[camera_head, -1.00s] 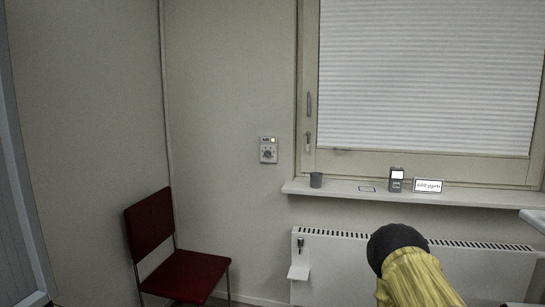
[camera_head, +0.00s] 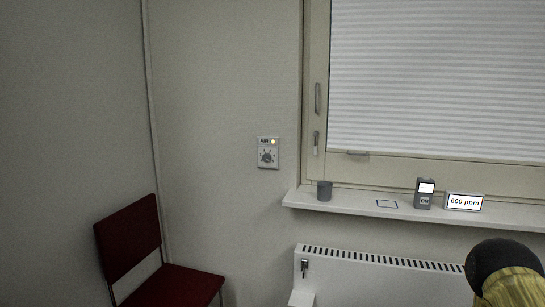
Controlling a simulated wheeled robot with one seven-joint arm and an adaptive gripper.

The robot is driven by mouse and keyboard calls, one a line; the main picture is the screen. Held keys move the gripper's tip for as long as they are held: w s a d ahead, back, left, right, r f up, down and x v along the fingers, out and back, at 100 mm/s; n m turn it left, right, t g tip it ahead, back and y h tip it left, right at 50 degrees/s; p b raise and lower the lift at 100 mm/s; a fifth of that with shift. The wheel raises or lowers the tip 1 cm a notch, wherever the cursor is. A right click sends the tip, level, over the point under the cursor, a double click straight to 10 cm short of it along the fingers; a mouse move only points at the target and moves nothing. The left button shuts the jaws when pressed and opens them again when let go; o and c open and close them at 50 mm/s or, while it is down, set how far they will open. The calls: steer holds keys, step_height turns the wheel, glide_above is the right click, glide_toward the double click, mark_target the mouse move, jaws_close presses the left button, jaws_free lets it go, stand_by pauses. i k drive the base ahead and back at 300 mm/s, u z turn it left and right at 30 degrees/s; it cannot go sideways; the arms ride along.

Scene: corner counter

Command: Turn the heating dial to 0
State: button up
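A small white wall unit (camera_head: 268,153) is on the wall left of the window. It carries a label like "AIR", a lit yellow lamp and a round grey dial (camera_head: 267,157); the dial's setting is too small to read. A white radiator (camera_head: 385,278) hangs below the window sill, with a small dark valve-like part (camera_head: 304,265) at its upper left; no markings can be read on it. My arm, in a yellow sleeve with a dark rounded end, shows at the lower right in front of the radiator. My gripper's fingers are not visible.
A dark red chair (camera_head: 130,240) stands at lower left. The wall between chair and radiator is clear.

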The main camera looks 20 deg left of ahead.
mark_target(266, 158)
steer(key=u, duration=0.5)
steer(key=i, duration=0.9)
steer(key=u, duration=0.65)
